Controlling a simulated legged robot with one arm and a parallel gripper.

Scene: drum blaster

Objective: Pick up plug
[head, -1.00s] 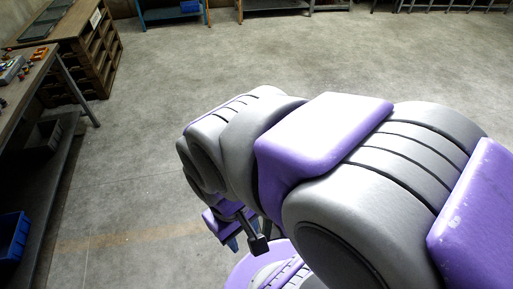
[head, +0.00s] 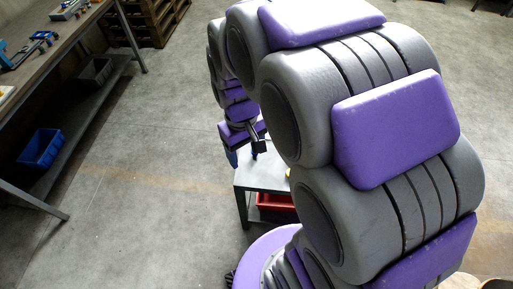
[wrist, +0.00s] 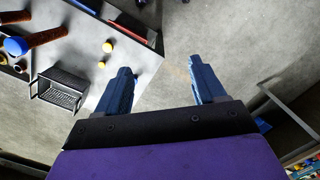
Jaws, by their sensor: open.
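My gripper (wrist: 158,68) is open and empty, with its two blue fingers apart above bare floor in the wrist view. In the head view my gripper (head: 240,157) hangs down beside a small grey table (head: 262,176). No plug can be told for sure. In the wrist view two small yellow pieces, one upper (wrist: 108,47) and one lower (wrist: 101,64), lie on the grey table top, left of the fingers. Reddish-brown cylinders, one with a blue ball-like end (wrist: 16,46), lie farther left on it. My arm hides much of this table in the head view.
A black basket (wrist: 58,90) is at the table's edge in the wrist view. A red bin (head: 275,202) sits under the small table. A long workbench (head: 50,50) with a blue bin (head: 41,148) on its lower shelf stands left. The floor between is clear.

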